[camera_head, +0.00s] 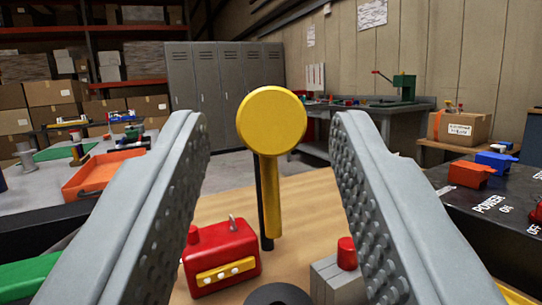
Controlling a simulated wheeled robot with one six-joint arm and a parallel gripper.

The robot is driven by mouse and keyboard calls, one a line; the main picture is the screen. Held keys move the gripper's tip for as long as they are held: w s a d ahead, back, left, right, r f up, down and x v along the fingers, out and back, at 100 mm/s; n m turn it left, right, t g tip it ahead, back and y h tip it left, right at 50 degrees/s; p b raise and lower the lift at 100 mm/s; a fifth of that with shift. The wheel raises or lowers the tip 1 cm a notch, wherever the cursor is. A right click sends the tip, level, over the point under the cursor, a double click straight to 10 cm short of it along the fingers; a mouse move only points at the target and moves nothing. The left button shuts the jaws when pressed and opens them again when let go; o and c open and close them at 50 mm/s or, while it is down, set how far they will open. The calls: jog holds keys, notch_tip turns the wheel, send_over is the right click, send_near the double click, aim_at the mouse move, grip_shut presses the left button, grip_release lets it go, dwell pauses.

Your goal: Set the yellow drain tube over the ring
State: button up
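A yellow piece with a round, flat-faced head (272,120) and a narrow stem hanging down stands ahead; it is the only thing here that looks like the drain tube. A thin dark post (266,215) shows just left of its stem; I cannot tell how they join. My gripper (271,135) is open, with its grey studded fingers left and right of the yellow piece and visible gaps on both sides. A dark round thing (278,294) at the bottom edge is partly cut off; I cannot tell whether it is the ring.
On the wooden table (310,195) stand a red box with a yellow strip (222,258) and a grey block with a red button (335,280). A black panel marked POWER (490,210) is at right. An orange tray (100,175) lies on a grey table at left.

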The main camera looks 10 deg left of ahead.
jog(key=v, duration=1.5)
jog(key=shift+w+d, duration=0.1)
jog(key=s+d+f+m+g+h, duration=0.1)
jog(key=d+g+h, duration=0.35)
jog(key=d, duration=1.25)
jog(key=s+d+f+m+g+h, duration=0.1)
jog(key=s+d+g+h, duration=0.35)
jog(key=d, duration=1.15)
jog(key=s+d+r+t+y, duration=0.2)
jog(key=s+d+r+y, duration=0.1)
jog(key=s+r, duration=0.3)
jog(key=s+d+r+n+t+y, duration=0.1)
jog(key=s+d+r+y, duration=0.2)
jog(key=s+d+r, duration=0.3)
jog(key=shift+s+r+t, duration=0.4)
jog(key=shift+s+r, duration=0.2)
jog(key=shift+r, duration=0.3)
jog(key=shift+w, duration=0.1)
jog(key=shift+c, duration=0.3)
